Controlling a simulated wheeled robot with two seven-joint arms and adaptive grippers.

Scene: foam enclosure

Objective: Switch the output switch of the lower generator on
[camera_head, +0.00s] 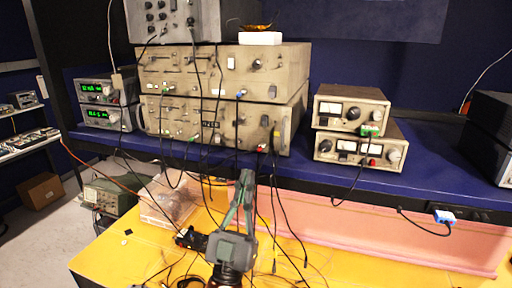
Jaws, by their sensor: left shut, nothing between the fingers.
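Two wide beige instruments are stacked on the blue shelf. They look like generators, with the upper one (225,72) resting on the lower one (218,124). The lower one has knobs, small switches and plugged cables on its front. I cannot tell which control is the output switch or how it is set. My left gripper (246,174) points up in front of the lower unit's right half, its fingers shut and empty. Its tips appear just below the lower unit's front edge; I cannot tell the gap in depth. My right gripper is out of view.
Two smaller meter units (351,108) are stacked at right, and green-display units (104,115) stand at left. Black cables hang over the blue shelf (310,172) edge and around my gripper. Below are a yellow table (120,262) and a pink foam block (400,228).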

